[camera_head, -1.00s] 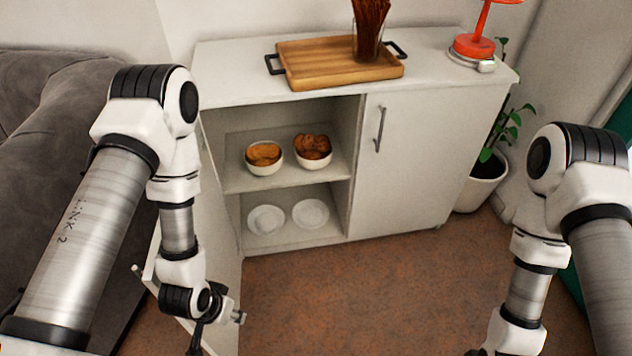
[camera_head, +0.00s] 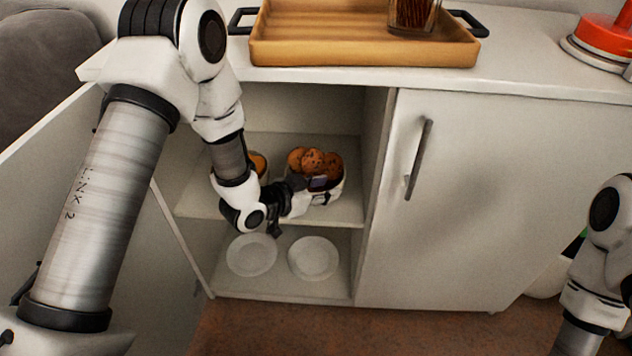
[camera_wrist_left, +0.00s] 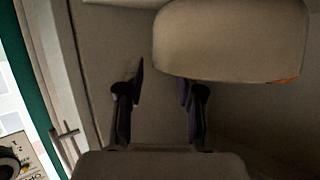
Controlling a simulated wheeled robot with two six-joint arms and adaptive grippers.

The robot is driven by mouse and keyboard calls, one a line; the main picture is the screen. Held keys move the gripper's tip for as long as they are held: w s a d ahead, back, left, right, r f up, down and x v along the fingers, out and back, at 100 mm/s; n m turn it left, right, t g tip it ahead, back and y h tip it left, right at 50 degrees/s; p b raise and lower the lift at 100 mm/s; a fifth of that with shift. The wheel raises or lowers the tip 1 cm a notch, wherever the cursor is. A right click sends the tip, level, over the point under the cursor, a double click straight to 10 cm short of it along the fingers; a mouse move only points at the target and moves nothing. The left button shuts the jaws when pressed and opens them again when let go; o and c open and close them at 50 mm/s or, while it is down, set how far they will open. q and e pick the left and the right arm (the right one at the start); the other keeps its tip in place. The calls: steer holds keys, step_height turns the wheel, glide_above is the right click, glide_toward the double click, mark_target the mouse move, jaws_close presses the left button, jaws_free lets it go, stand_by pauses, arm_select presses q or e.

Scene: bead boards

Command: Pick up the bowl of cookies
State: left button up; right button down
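The bowl of cookies (camera_head: 337,189) is white and stands on the upper shelf of the open cabinet, with round brown cookies (camera_head: 313,160) heaped in it. My left gripper (camera_head: 318,184) is at the bowl's near side and hides part of it. In the left wrist view, the pale bowl (camera_wrist_left: 230,40) fills the upper right. The gripper's two dark fingers (camera_wrist_left: 162,88) are apart, and the bowl's edge lies between them; the right fingertip is partly hidden by the bowl. I cannot tell whether they touch. My right gripper is out of view.
A second bowl with orange-brown food (camera_head: 259,163) is mostly hidden behind my left arm. Two white plates (camera_head: 314,258) stand on the lower shelf. The open left door (camera_head: 110,165) and the shut right door (camera_head: 480,200) flank the opening. A wooden tray (camera_head: 330,52) lies on top.

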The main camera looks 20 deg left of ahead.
mark_target(332, 187)
arm_select(q)
steer(key=x, duration=0.3)
steer(key=shift+f+b, duration=0.3)
steer(key=shift+f, duration=0.1)
steer(key=shift+w+r, duration=0.1)
steer(key=shift+w, duration=0.05)
steer(key=shift+r, duration=0.1)
jaws_close()
